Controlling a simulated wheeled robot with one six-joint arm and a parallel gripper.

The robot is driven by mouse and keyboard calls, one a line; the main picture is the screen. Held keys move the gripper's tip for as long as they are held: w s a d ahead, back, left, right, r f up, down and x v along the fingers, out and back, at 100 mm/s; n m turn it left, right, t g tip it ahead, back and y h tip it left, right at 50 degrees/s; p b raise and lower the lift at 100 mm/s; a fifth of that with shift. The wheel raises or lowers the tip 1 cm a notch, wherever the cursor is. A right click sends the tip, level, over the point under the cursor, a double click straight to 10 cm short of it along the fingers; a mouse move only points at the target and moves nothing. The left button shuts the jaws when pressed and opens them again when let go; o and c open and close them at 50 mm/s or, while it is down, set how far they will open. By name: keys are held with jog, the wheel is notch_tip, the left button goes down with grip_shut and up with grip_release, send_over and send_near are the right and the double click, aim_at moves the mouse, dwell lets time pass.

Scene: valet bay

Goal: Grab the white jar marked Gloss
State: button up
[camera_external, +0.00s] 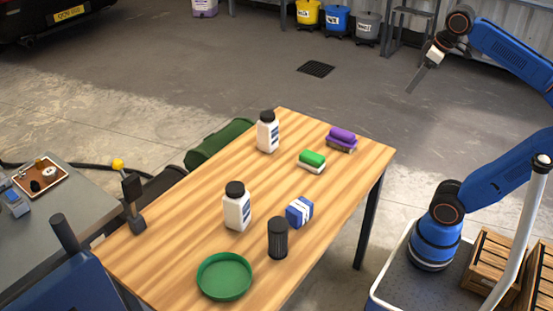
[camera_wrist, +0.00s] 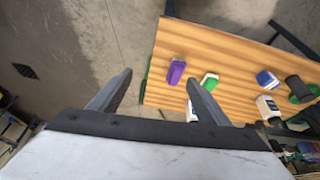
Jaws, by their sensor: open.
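Two white jars with black lids stand upright on the wooden table (camera_external: 180,232). One jar (camera_external: 268,136) is near the far end, the other jar (camera_external: 237,211) is nearer the middle. Their labels are too small to read, so I cannot tell which is Gloss. In the wrist view one jar (camera_wrist: 267,105) shows at the right, and part of another jar (camera_wrist: 191,114) shows beside my right finger. My gripper (camera_external: 417,80) is open and empty, raised to the right of the table and apart from both jars; it also shows in the wrist view (camera_wrist: 159,80).
On the table are a purple brush (camera_external: 341,138), a green-and-white brush (camera_external: 312,160), a blue box (camera_external: 299,211), a black cylinder (camera_external: 278,238) and a green dish (camera_external: 225,277). A grey bench (camera_external: 75,215) stands at the left. Buckets (camera_external: 336,20) stand at the back.

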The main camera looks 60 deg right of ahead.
jog(key=w+a+r+n+g+y, duration=0.1)
jog(key=w+a+r+n, duration=0.4)
jog(key=w+a, duration=0.7)
jog(key=w+a+r+n+g+y, duration=0.1)
jog(key=w+a+r+n, duration=0.35)
jog(key=w+a, duration=0.7)
jog(key=n+g, duration=0.3)
jog(key=n, duration=0.7)
send_over(237, 185)
notch_tip(237, 185, down, 12)
jog(key=shift+h, duration=0.4)
jog(key=shift+w+d+f, duration=0.1)
jog(key=shift+d+f, duration=0.15)
jog(key=shift+f, duration=0.85)
jog(key=shift+d+f, duration=0.25)
jog(key=shift+f, duration=0.8)
jog(key=f, duration=0.3)
jog(key=a+f, duration=0.1)
jog(key=f, duration=0.7)
jog(key=shift+a+f, duration=0.1)
jog(key=shift+a, duration=0.1)
jog(key=shift+a+f, duration=0.2)
jog(key=shift+f, duration=0.8)
jog(key=shift+a+f, duration=0.15)
jog(key=shift+f, duration=0.8)
jog(key=shift+a+f, duration=0.2)
jog(key=shift+f, duration=0.8)
